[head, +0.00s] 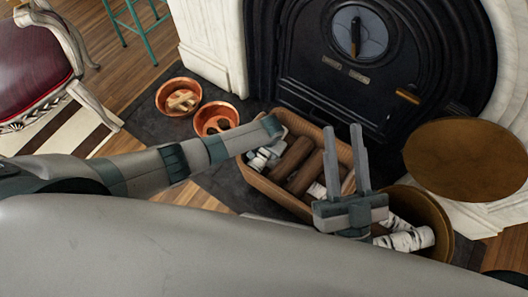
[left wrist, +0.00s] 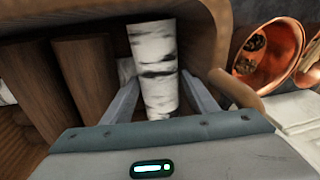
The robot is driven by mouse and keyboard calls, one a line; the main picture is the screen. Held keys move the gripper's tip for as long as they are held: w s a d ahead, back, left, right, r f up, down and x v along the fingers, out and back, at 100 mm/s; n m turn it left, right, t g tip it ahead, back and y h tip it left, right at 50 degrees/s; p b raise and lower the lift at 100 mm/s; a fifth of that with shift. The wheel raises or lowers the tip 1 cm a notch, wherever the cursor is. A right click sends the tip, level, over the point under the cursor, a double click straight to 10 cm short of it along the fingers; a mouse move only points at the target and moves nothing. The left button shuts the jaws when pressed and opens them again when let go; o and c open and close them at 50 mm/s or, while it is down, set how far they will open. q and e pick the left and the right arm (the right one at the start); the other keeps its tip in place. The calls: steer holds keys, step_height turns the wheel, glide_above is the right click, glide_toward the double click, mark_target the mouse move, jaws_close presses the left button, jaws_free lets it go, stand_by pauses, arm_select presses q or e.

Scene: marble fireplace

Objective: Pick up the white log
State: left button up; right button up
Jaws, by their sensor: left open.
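The white log (left wrist: 152,52), with dark birch-bark marks, lies in the wicker basket (head: 228,163) beside brown logs (head: 293,157). In the left wrist view it runs between the two fingers of my left gripper (left wrist: 158,80), which is open around its near end. I cannot tell whether the fingers touch it. In the head view my left arm reaches over the basket's left end, and its hand hides part of the white log (head: 259,160). My right gripper (head: 342,130) is open and empty, with its fingers apart, in front of the basket's right part.
Two copper bowls (head: 179,97) stand left of the basket on the dark hearth. A round bucket (head: 440,215) with more white logs is at right, by a brown round lid (head: 466,160). The black stove door (head: 370,100) is behind. A chair (head: 40,70) stands at far left.

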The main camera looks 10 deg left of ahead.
arm_select(q)
steer(key=shift+a, duration=0.1)
stand_by(0.3)
steer(key=c, duration=1)
steer(key=shift+c, duration=0.2)
steer(key=shift+w+r, duration=0.1)
steer(key=shift+r, duration=0.05)
